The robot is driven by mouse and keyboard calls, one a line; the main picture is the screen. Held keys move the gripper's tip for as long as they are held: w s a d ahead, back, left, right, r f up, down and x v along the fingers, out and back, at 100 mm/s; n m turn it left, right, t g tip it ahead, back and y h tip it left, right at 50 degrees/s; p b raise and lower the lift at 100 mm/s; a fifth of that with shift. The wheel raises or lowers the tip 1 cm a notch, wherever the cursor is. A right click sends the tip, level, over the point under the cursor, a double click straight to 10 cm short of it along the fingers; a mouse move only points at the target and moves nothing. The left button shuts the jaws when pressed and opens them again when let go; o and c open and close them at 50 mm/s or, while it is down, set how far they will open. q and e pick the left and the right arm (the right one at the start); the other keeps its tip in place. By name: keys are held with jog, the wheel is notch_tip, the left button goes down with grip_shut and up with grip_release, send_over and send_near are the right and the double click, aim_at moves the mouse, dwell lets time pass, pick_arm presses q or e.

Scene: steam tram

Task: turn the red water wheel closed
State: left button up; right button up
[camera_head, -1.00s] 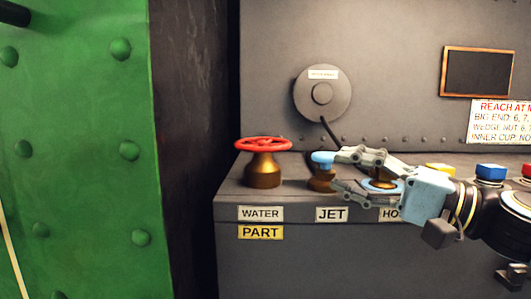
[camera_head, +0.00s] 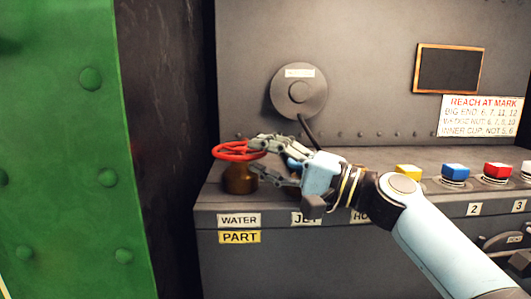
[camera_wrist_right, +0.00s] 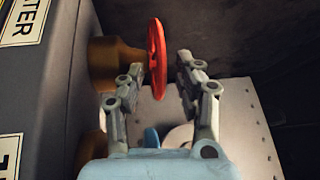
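The red water wheel (camera_head: 233,151) sits on a brass base (camera_head: 240,179) above the WATER label (camera_head: 239,220), at the left end of the grey bench. My right gripper (camera_head: 256,160) is at the wheel's right side with its fingers open. In the right wrist view the wheel (camera_wrist_right: 157,60) shows edge-on between the spread fingertips (camera_wrist_right: 160,72), one finger on each side of the rim. The left fingertip is very close to the rim; I cannot tell whether it touches. My left gripper does not show.
A PART tag (camera_head: 239,237) hangs under the WATER label. The jet valve (camera_head: 293,163) is mostly hidden behind my right gripper. Yellow, blue (camera_head: 455,170) and red (camera_head: 497,170) buttons stand to the right. A green riveted wall (camera_head: 70,130) rises at the left.

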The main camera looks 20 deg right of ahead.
jog(key=shift+c, duration=0.3)
grip_shut()
jog(key=m+t+h, duration=0.1)
jog(key=s+a+m+t+h+p, duration=0.1)
jog(key=h, duration=0.1)
jog(key=shift+a+f+m+t+h+p, duration=0.2)
jog(key=shift+m+t+h+p, duration=0.3)
jog(key=shift+m+t+h, duration=0.3)
grip_release()
jog(key=shift+o, duration=0.3)
jog(key=shift+r, duration=0.1)
